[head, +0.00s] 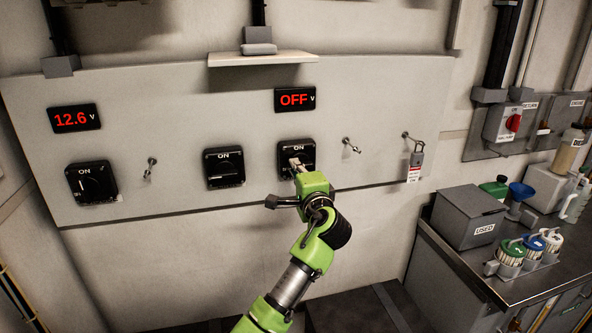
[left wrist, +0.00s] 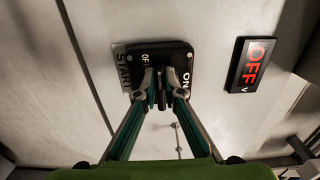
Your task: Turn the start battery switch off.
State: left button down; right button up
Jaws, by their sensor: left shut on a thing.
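The start battery switch (head: 283,152) is a black square plate with ON at its top, on the grey wall panel. In the left wrist view, this switch (left wrist: 178,57) shows a START label beside it and OFF and ON marks on its face. My left gripper (head: 297,164) reaches up to it in the head view. In the left wrist view, the left gripper (left wrist: 161,90) has both fingers closed around the dark knob, and they hide much of it. The display above (head: 295,99) reads OFF in red. My right gripper is not in view.
Two similar black switches, one at far left (head: 92,183) and one in the middle (head: 223,168), share the panel (head: 180,110). A display (head: 75,118) reads 12.6. Metal pegs stick out, one holding a tagged padlock (head: 415,165). A bench with containers stands at right.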

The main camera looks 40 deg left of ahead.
pick_arm(q)
jog(key=c, duration=2.1)
grip_release()
jog(key=shift+f, duration=0.1)
jog(key=shift+c, duration=0.2)
jog(key=v, duration=1.2)
